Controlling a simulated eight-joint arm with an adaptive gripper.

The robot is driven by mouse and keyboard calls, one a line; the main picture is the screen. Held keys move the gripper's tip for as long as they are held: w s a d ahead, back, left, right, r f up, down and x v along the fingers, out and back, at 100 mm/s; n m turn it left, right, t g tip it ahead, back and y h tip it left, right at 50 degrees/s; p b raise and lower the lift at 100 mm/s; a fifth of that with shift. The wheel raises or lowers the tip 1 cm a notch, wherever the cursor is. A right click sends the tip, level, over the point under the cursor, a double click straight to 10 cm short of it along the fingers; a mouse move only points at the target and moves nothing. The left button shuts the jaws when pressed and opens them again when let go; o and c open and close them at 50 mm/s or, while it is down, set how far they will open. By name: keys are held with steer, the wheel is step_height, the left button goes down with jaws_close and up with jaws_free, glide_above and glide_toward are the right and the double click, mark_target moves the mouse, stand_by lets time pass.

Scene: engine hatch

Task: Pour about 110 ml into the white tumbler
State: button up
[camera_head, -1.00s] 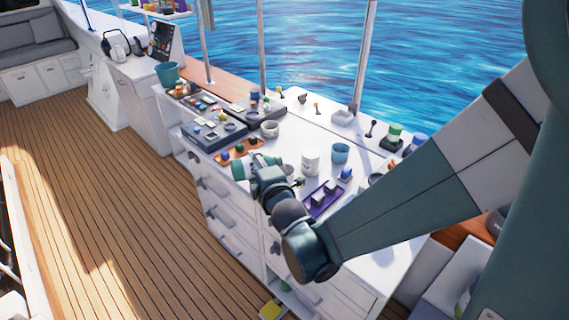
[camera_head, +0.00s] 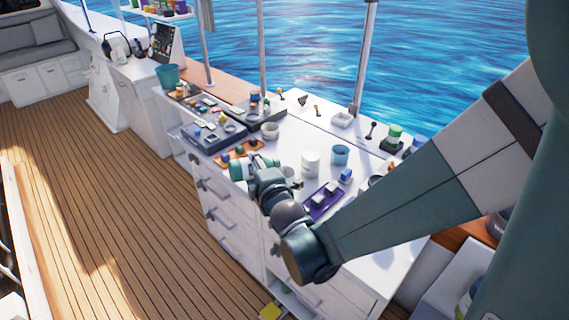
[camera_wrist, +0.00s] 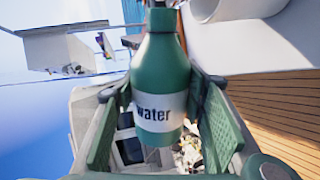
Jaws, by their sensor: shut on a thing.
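My gripper (camera_wrist: 162,110) is shut on a green bottle (camera_wrist: 160,60) with a white "water" label, its fingers on either side of the body. In the head view the bottle (camera_head: 238,170) is held above the counter's front left part, tilted well away from upright. Its mouth is cut off in the wrist view, and I see no liquid stream. A white cylindrical vessel (camera_head: 310,163), which looks like the white tumbler, stands on the counter right of my gripper. Another white cup (camera_head: 289,171) is partly hidden behind my gripper. A large white rounded surface (camera_wrist: 240,12) is close beside the bottle's top in the wrist view.
A blue cup (camera_head: 340,155) and a purple tray (camera_head: 322,212) with dark blocks stand to the right. A pale bowl (camera_head: 270,130) and an orange tray (camera_head: 226,158) are behind the bottle. Dark organizer trays (camera_head: 206,140) fill the left of the counter.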

steer(key=shift+r+m, duration=0.45)
steer(key=shift+m, duration=0.05)
stand_by(1.3)
steer(key=shift+s+a+f+n, duration=0.1)
steer(key=shift+a+f+n, duration=0.15)
steer(key=shift+f+n, duration=0.5)
steer(key=shift+f+n+h, duration=0.1)
steer(key=shift+n+h, duration=0.15)
steer(key=shift+h, duration=0.05)
steer(key=shift+f+b, duration=0.2)
steer(key=shift+b, duration=0.1)
steer(key=shift+f+n, duration=0.25)
steer(key=shift+n, duration=0.25)
steer(key=shift+a+f+n+t+h+b, duration=0.1)
steer(key=shift+f+n+t+h+b, duration=0.2)
steer(key=shift+b, duration=0.05)
steer(key=shift+s+a+f+n, duration=0.1)
steer(key=shift+f+n, duration=0.1)
steer(key=shift+n, duration=0.1)
stand_by(1.7)
